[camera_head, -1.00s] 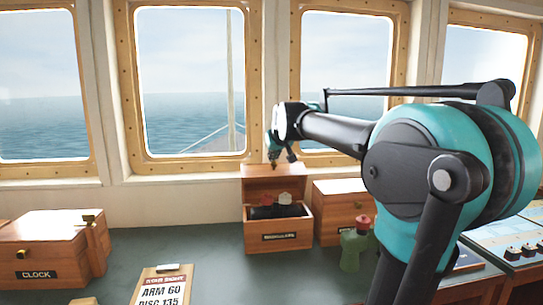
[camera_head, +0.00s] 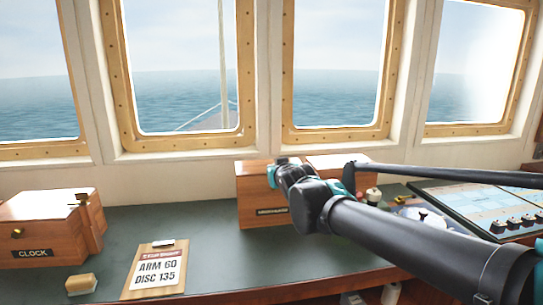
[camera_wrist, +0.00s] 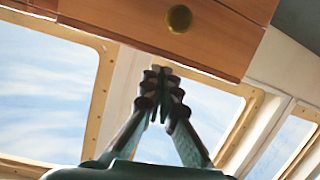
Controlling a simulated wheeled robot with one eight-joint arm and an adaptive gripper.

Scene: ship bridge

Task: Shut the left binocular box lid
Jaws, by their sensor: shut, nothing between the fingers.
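The left binocular box (camera_head: 252,203) is a wooden box with a dark label on the desk. In the head view its lid (camera_head: 252,166) looks down on the body, though my arm covers its right part. No binoculars show. In the wrist view a wooden panel with a brass knob (camera_wrist: 179,18) and a seam fills the top. My gripper (camera_wrist: 162,72) is shut and empty, its fingertips at the panel's edge; I cannot tell whether they touch. In the head view my wrist hides the fingers in front of the box.
A second wooden box (camera_head: 340,160) stands right of it, partly behind my arm. A clock box (camera_head: 35,232), a clipboard (camera_head: 157,270) and a tan block (camera_head: 81,284) are on the left. Windows rise behind. A console (camera_head: 480,205) is at right. The desk's middle is clear.

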